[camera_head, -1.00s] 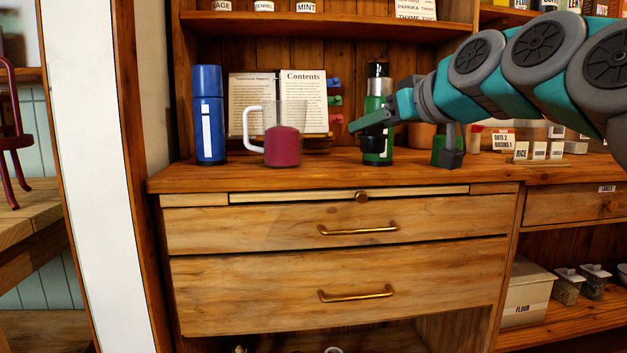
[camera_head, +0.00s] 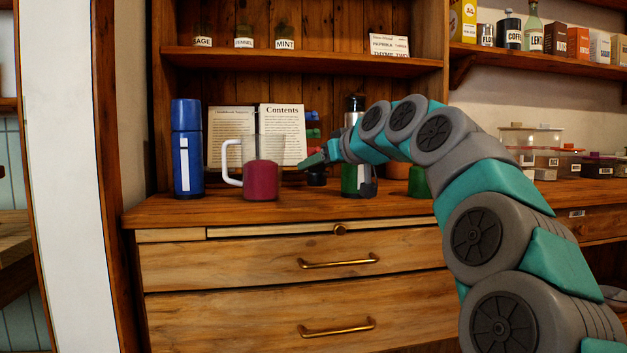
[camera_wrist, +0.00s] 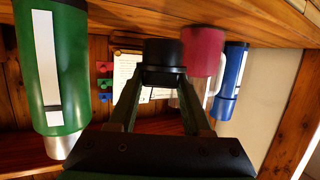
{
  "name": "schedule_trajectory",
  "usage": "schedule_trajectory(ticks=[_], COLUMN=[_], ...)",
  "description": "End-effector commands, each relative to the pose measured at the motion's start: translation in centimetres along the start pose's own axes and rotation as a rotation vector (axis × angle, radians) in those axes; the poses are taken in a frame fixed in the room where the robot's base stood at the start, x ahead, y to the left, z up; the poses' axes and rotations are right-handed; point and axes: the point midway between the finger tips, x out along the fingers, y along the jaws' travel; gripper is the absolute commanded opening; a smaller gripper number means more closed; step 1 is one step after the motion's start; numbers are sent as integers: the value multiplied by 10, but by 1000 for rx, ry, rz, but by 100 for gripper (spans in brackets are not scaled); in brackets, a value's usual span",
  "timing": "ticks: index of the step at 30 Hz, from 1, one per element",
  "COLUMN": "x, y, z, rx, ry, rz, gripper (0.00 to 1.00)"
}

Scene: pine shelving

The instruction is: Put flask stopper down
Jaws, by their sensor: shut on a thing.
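The flask stopper is a short black cylinder (camera_wrist: 163,54), held between the fingertips of my gripper (camera_wrist: 162,76) in the wrist view. In the head view my gripper (camera_head: 314,161) reaches over the counter, and the dark stopper (camera_head: 316,179) is just under its tip. It is low, close to the counter top; I cannot tell whether it touches. The green flask (camera_head: 350,180) stands upright to the right of the stopper, partly hidden by my arm. In the upside-down wrist view the flask (camera_wrist: 52,70) is at the left, apart from my gripper.
A clear mug with dark pink contents (camera_head: 262,180) stands left of the stopper, and a blue flask (camera_head: 187,150) further left. An open book (camera_head: 283,132) stands behind. The front strip of the wooden counter (camera_head: 300,211) is clear.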

Motion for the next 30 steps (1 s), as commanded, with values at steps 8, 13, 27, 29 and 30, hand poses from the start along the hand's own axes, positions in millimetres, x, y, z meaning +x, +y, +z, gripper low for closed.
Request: schedule_trajectory(ticks=[8, 13, 27, 29, 30], x=[18, 20, 29, 29, 29], y=[5, 5, 4, 4, 5], z=[-5, 1, 30, 30, 30], rx=[0, 2, 0, 0, 0], ry=[3, 0, 2, 1, 1], rz=[1, -1, 1, 1, 1], gripper=[0, 0, 0, 0, 0])
